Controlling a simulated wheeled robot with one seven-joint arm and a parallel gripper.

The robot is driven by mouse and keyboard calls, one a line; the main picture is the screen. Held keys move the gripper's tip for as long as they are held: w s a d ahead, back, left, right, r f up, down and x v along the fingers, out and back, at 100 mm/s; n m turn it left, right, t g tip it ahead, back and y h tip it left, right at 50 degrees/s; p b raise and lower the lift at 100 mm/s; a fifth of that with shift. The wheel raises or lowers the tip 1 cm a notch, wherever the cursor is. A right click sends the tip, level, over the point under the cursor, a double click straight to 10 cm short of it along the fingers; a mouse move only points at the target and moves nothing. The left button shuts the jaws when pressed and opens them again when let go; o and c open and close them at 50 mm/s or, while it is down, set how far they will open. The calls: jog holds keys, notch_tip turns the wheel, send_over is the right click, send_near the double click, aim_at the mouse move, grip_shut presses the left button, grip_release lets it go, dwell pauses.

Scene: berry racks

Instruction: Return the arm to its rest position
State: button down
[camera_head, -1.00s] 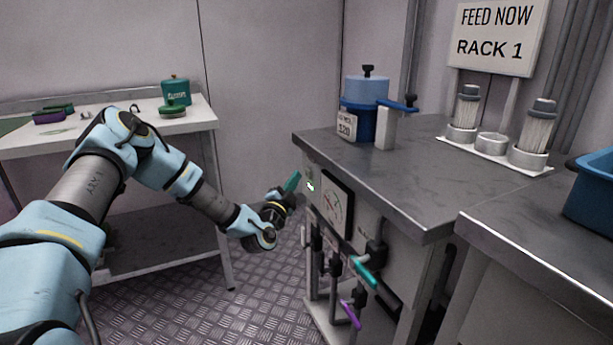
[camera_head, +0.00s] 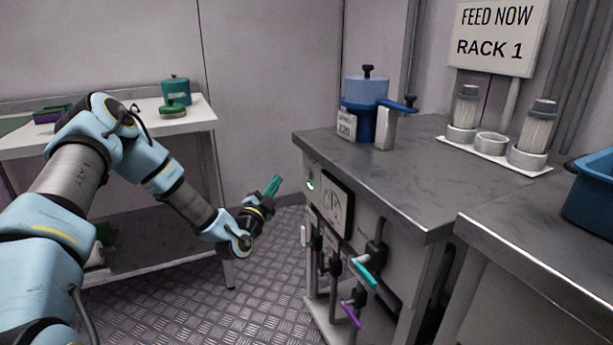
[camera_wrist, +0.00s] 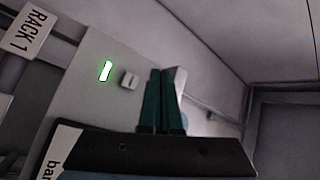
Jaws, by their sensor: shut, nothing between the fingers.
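My arm, blue and grey, reaches in from the left in the head view. My gripper (camera_head: 271,186) has green fingers that are pressed together with nothing between them. It hangs in free air left of the cabinet (camera_head: 321,166) and points up and to the right. In the wrist view my gripper (camera_wrist: 161,72) shows its two green fingers side by side. Beyond them is a pale panel with a lit green indicator (camera_wrist: 105,71) and a small switch (camera_wrist: 129,80). The lit indicator also shows in the head view (camera_head: 310,185).
The cabinet front carries a gauge (camera_head: 334,207), a teal-handled valve (camera_head: 364,273) and a purple handle (camera_head: 351,315). A blue pot (camera_head: 358,119) stands on top. A white table (camera_head: 205,122) with green containers is behind my arm. Patterned floor lies open between them.

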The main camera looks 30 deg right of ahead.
dwell(0.3)
jog(key=s+a+n+g+y, duration=0.1)
jog(key=a+n+g+y, duration=0.75)
jog(key=a, duration=1.65)
jog(key=s+a+r+n+g+y, duration=0.1)
jog(key=s+a+r+n+y, duration=0.25)
jog(key=s+a+n, duration=0.4)
jog(key=s+a+r+n+g+y, duration=0.1)
jog(key=s+a+r+n+y, duration=0.3)
jog(key=s+a, duration=0.6)
notch_tip(320, 180, up, 18)
jog(key=d+n+p, duration=0.1)
jog(key=p, duration=1.8)
jog(key=shift+s+f, duration=0.1)
